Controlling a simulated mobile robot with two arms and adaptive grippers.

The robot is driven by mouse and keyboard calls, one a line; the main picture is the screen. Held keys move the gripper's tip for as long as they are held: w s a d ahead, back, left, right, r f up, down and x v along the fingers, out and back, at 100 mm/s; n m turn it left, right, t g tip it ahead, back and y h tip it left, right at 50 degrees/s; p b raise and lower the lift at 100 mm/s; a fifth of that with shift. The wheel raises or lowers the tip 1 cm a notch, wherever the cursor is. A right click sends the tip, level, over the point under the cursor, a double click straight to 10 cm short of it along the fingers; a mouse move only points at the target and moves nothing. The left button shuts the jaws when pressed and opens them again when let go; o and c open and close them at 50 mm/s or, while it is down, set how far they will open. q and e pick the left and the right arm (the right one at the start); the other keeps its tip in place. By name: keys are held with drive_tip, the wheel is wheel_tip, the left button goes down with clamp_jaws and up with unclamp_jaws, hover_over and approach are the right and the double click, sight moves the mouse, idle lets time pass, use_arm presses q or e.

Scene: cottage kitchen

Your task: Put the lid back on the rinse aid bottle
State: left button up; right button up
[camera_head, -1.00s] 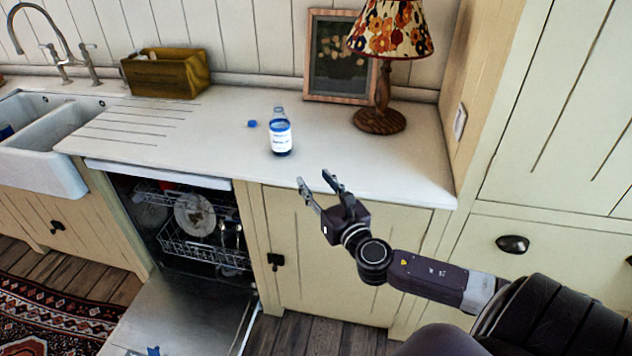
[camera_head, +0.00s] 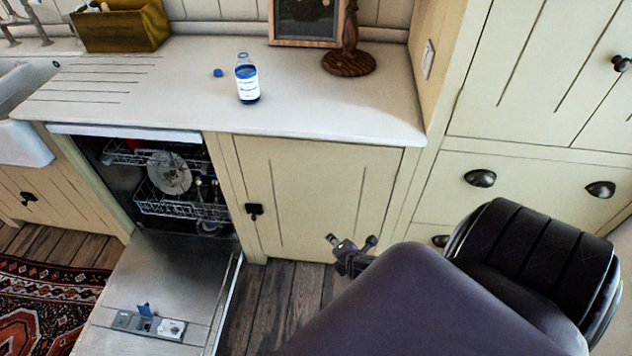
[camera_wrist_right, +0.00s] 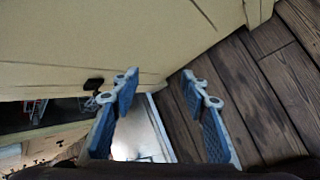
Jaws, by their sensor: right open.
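The rinse aid bottle (camera_head: 247,84) stands upright on the white counter, clear with blue liquid and a white label. Its neck looks uncapped. The small blue lid (camera_head: 218,72) lies on the counter just left of the bottle, apart from it. My right gripper (camera_head: 351,243) is below counter height in front of the cream cabinet, far from both, and partly hidden behind my own arm. The right wrist view shows its blue-padded fingers (camera_wrist_right: 160,78) spread with nothing between them. Bottle and lid are not in that view. My left gripper is not in view.
The dishwasher (camera_head: 180,185) is open, its door (camera_head: 190,280) lowered with a blue dispenser flap (camera_head: 145,310) raised. A wooden box (camera_head: 120,27), a picture frame (camera_head: 305,42) and a lamp base (camera_head: 348,64) stand at the counter's back. Counter right of the bottle is clear.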

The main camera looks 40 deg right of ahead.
drive_tip(key=s+a+f+m+g+y, duration=0.2)
drive_tip(key=s+a+f+m+g, duration=0.4)
drive_tip(key=s+f, duration=0.85)
drive_tip(key=s+a+f+m+y, duration=0.1)
drive_tip(key=s+a+f+m, duration=0.2)
drive_tip(key=s+a, duration=0.4)
drive_tip(key=s+a+f+m+g+y, duration=0.1)
drive_tip(key=s+a+f+m, duration=0.2)
drive_tip(key=s, duration=0.9)
drive_tip(key=a+m, duration=0.3)
drive_tip(key=a, duration=0.1)
drive_tip(key=shift+s+a+f+m, duration=0.15)
drive_tip(key=shift+a+f+m, duration=0.15)
drive_tip(key=shift+f, duration=0.1)
